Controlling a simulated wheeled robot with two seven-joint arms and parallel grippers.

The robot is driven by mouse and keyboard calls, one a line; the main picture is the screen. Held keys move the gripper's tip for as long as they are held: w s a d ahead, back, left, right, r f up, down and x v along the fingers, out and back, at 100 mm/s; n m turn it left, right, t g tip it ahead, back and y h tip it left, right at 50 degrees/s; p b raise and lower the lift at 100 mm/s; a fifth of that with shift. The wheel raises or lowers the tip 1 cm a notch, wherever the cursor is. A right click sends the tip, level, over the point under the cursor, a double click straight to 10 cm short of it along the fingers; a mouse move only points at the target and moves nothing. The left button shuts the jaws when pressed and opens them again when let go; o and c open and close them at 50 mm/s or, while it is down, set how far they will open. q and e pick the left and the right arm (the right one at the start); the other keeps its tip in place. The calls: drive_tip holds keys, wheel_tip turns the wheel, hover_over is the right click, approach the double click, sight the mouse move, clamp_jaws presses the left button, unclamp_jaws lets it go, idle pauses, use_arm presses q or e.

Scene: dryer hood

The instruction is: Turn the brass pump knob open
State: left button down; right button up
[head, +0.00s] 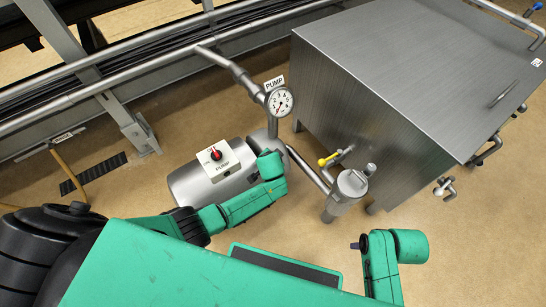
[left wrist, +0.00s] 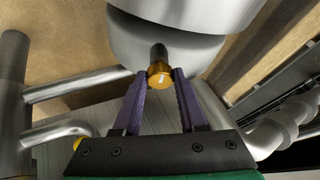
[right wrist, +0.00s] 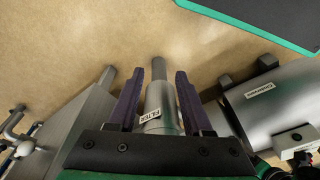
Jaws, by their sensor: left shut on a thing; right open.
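The brass pump knob (left wrist: 160,76) sits on a short dark stem on the round grey metal end of a body in the left wrist view. A pale mark runs across its face. My left gripper (left wrist: 159,72) is shut on it, with one purple finger at each side. In the head view my left arm reaches the silver pump (head: 188,188) and hides the knob. My right gripper (right wrist: 147,72) is open and empty in the right wrist view, with a grey canister labelled FILTER (right wrist: 155,104) seen between and beyond its fingers.
A pressure gauge (head: 280,101) labelled PUMP stands on a pipe behind the pump. A switch box (head: 215,157) with a red knob is on the pump. A yellow-handled valve (head: 328,160) and a large steel cabinet (head: 375,110) are to the right. Railings run behind.

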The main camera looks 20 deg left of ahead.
use_arm(q)
drive_tip(key=shift+c, duration=2.3)
unclamp_jaws()
drive_tip(key=shift+r, duration=0.1)
use_arm(e)
drive_tip(key=shift+r, duration=0.1)
use_arm(q)
drive_tip(key=p+v, duration=0.7)
drive_tip(key=v, duration=0.7)
drive_tip(key=shift+s, duration=0.25)
use_arm(e)
drive_tip(key=s+d+f, duration=0.1)
drive_tip(key=s+f, duration=0.3)
drive_tip(key=f, duration=0.2)
drive_tip(key=s+d+f, duration=0.2)
drive_tip(key=s+f, duration=0.2)
drive_tip(key=f, duration=0.3)
drive_tip(key=shift+d+f+h, duration=0.25)
drive_tip(key=shift+f+h, duration=0.05)
use_arm(q)
drive_tip(key=shift+d, duration=0.1)
